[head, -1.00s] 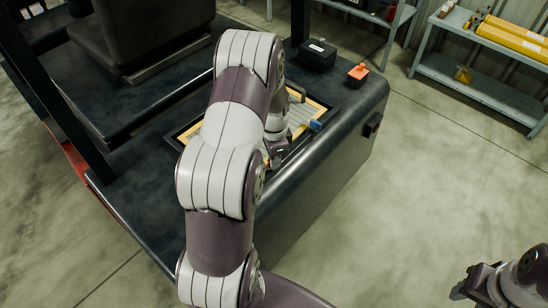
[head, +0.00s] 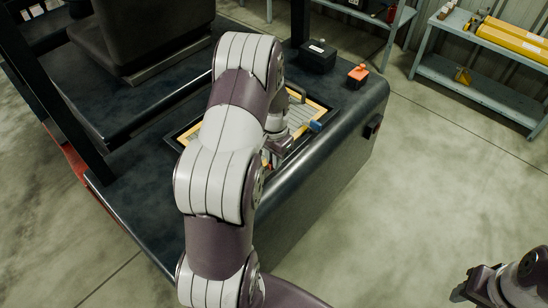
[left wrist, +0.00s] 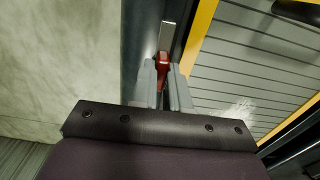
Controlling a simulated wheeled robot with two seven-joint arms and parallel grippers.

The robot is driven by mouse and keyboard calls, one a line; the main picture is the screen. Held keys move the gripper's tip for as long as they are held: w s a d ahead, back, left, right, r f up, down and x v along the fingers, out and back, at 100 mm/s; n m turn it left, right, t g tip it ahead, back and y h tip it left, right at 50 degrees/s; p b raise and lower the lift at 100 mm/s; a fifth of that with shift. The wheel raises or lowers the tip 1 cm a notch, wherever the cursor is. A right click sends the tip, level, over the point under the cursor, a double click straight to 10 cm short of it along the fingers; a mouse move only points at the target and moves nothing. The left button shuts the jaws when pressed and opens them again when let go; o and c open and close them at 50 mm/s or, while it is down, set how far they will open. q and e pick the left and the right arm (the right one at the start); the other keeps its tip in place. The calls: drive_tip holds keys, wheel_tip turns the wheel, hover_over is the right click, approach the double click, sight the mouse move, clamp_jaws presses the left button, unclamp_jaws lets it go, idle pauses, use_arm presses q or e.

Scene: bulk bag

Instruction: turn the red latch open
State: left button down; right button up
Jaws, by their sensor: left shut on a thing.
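The red latch (left wrist: 163,63) shows in the left wrist view between the two grey fingers of my left gripper (left wrist: 163,80), which is shut on it. A pale metal strip (left wrist: 170,36) extends beyond the latch, beside the yellow-edged frame. In the head view my left gripper (head: 277,150) is at the near edge of the framed panel, and my own arm hides most of the latch there. My right gripper (head: 466,291) is at the lower right, away from the machine; its finger gap is unclear.
The yellow-edged panel with grey slats (left wrist: 245,60) lies in the dark machine top (head: 345,100). A blue piece (head: 315,126) sits on its right edge. A black box (head: 318,56) and an orange-topped switch (head: 358,75) stand behind. Open floor lies right.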

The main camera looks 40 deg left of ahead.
use_arm(q)
drive_tip(key=shift+w+a+r, duration=0.1)
drive_tip(key=shift+w+r, duration=0.1)
drive_tip(key=shift+r, duration=0.05)
drive_tip(key=c, duration=1.1)
unclamp_jaws()
drive_tip(key=shift+s+f, duration=0.1)
drive_tip(key=shift+s, duration=0.05)
drive_tip(key=shift+r, duration=0.25)
wheel_tip(320, 180, up, 12)
drive_tip(key=b, duration=0.3)
drive_tip(key=shift+r, duration=0.1)
